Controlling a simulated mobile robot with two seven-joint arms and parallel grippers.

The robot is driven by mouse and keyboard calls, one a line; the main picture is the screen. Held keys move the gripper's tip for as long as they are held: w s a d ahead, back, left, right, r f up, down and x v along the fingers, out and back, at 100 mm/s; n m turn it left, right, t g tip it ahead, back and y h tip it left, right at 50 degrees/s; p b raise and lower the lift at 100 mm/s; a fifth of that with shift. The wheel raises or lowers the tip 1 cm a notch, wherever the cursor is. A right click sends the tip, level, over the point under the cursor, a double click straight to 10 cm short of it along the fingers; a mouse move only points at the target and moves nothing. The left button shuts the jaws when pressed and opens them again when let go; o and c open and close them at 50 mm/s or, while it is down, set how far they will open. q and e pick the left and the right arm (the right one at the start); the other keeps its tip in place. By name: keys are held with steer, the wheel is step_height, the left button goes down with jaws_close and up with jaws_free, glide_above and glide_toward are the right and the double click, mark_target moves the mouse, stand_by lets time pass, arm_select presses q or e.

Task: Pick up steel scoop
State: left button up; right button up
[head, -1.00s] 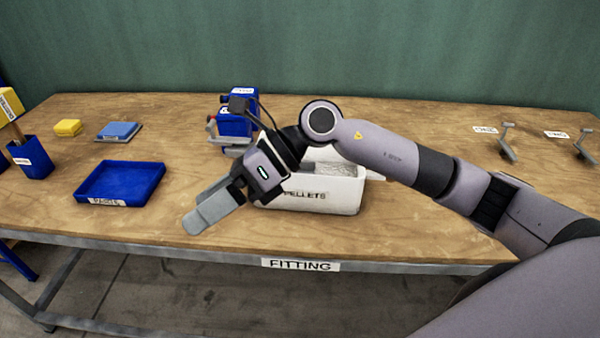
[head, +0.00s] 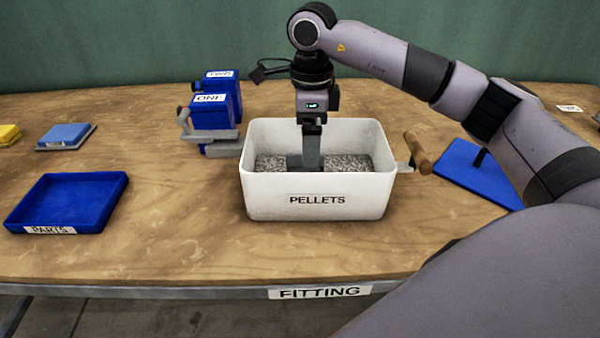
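A tool with a brown wooden handle (head: 420,153) and a small grey metal part (head: 404,168) sits at the right wall of the white PELLETS bin (head: 315,200); it looks like the steel scoop. I cannot tell whether its bowl is beside or behind the bin. My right gripper (head: 304,161) points down inside the bin, its fingertips low at the grey pellets (head: 345,162), left of the scoop and apart from it. Its fingers overlap in this view, so their gap does not show. My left gripper is out of view.
Two blue presses, ONE (head: 213,115) and TWO (head: 226,88), stand behind left of the bin. A blue PARTS tray (head: 70,200) is at left, a blue block (head: 66,134) behind it. The table front is clear.

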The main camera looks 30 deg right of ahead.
mark_target(294, 162)
steer(key=f, duration=0.2)
steer(key=a+f, duration=0.1)
steer(key=f, duration=0.2)
steer(key=shift+s+f+p, duration=0.2)
steer(key=shift+p, duration=0.1)
steer(key=shift+f, duration=0.3)
steer(key=c, duration=1.3)
steer(key=shift+o, duration=0.2)
steer(key=shift+r, duration=0.15)
